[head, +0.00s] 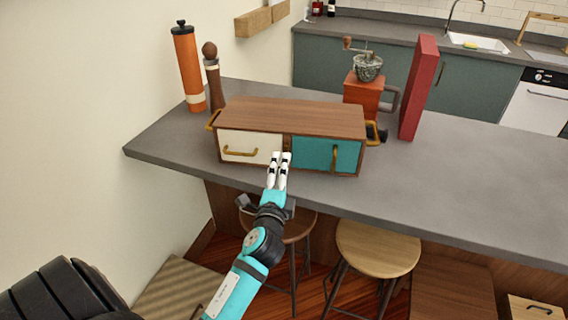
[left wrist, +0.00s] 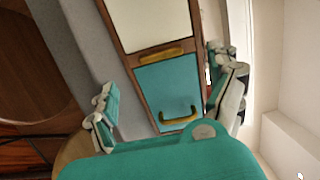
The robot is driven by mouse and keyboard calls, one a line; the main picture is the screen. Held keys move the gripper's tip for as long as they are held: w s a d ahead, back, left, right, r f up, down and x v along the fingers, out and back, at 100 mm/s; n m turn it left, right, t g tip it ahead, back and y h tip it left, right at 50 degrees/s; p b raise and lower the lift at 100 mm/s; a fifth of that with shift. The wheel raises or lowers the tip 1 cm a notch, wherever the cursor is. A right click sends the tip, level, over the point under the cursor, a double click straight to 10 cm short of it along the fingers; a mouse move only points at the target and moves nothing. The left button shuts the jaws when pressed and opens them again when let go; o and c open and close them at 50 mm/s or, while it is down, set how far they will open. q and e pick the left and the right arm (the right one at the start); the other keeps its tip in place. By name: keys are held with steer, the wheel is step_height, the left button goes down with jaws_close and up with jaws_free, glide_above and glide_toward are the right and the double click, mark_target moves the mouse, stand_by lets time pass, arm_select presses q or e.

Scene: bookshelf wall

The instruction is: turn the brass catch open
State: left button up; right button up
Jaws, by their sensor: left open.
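A wooden cabinet (head: 290,118) stands on the grey counter, with a white drawer front (head: 237,146) on the left and a teal door (head: 313,152) on the right. The teal door has a brass handle (head: 335,157). In the left wrist view a brass catch (left wrist: 160,53) lies along the divider between the white and teal panels; in the head view my gripper hides it. My left gripper (head: 279,158) is open and empty in front of that divider. In the left wrist view its fingers are spread wide on either side of the cabinet front, apart from the catch.
An orange cylinder (head: 189,70) and a wooden mill (head: 212,80) stand behind the cabinet on the left. A coffee grinder (head: 364,92) and a red upright block (head: 418,88) stand at right. Stools (head: 378,248) sit below the counter. The counter's right side is clear.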

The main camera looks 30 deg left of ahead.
arm_select(q)
steer(key=v, duration=0.5)
steer(key=shift+s+d, duration=0.1)
steer(key=shift+s, duration=0.15)
steer(key=s+d+f+n+g+h, duration=0.1)
steer(key=s+d+f+g+h, duration=0.15)
steer(key=f, duration=0.95)
steer(key=s+d+f+n+g+h, duration=0.1)
steer(key=s+d+f+g+h, duration=0.15)
steer(key=f, duration=0.95)
steer(key=s+d+f+n+g+h, duration=0.1)
steer(key=s+d+f+g, duration=0.2)
steer(key=f, duration=0.9)
steer(key=s+d+f+n+g+h, duration=0.1)
steer(key=s+d+f+n+g, duration=0.15)
steer(key=s+f, duration=1.1)
steer(key=s+f+n+g, duration=0.2)
steer(key=s+f, duration=0.2)
steer(key=s, duration=0.6)
steer(key=s+a+f+n+g, duration=0.1)
steer(key=s+f+n+g, duration=0.2)
steer(key=s, duration=0.7)
steer(key=shift+a+f+h, duration=0.3)
steer(key=shift+f, duration=0.1)
